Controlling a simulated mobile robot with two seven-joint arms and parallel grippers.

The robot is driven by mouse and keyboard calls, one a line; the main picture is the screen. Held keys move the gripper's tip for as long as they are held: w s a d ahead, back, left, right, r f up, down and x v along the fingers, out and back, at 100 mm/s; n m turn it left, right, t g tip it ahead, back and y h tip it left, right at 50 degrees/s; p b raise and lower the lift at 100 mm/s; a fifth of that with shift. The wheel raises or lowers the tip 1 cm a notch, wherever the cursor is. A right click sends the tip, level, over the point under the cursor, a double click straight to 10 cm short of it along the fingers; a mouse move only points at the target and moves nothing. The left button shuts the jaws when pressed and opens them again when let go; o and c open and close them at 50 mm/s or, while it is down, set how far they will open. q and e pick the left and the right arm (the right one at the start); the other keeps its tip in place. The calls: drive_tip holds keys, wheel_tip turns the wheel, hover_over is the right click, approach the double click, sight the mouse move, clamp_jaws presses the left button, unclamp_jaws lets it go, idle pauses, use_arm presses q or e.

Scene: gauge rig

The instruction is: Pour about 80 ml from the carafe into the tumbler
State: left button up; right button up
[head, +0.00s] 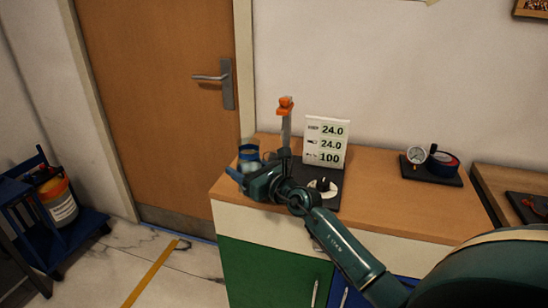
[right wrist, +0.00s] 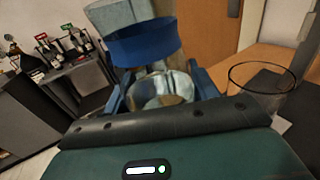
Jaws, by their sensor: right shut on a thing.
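The carafe (right wrist: 143,44) has a broad blue band and a pale, glassy body. My right gripper (right wrist: 162,92) is shut on it, with one blue finger on each side. In the head view the blue band of the carafe (head: 248,152) shows just beyond the right gripper (head: 243,172), above the counter's left end. A clear glass with a dark rim, which looks like the tumbler (right wrist: 262,88), stands on the wooden top to the right of the carafe in the right wrist view. In the head view the gripper and arm largely hide that spot. The liquid level cannot be read. My left gripper is not in view.
The counter (head: 385,200) bears an upright orange-topped post (head: 286,106), a number card (head: 325,143), a dark mat with a white disc (head: 323,187), and a tray with a dial gauge (head: 415,155) and red-blue roll (head: 444,162). A blue cart (head: 35,225) stands left.

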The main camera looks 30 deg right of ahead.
drive_tip(key=shift+r+m, duration=0.25)
drive_tip(key=shift+m, duration=0.05)
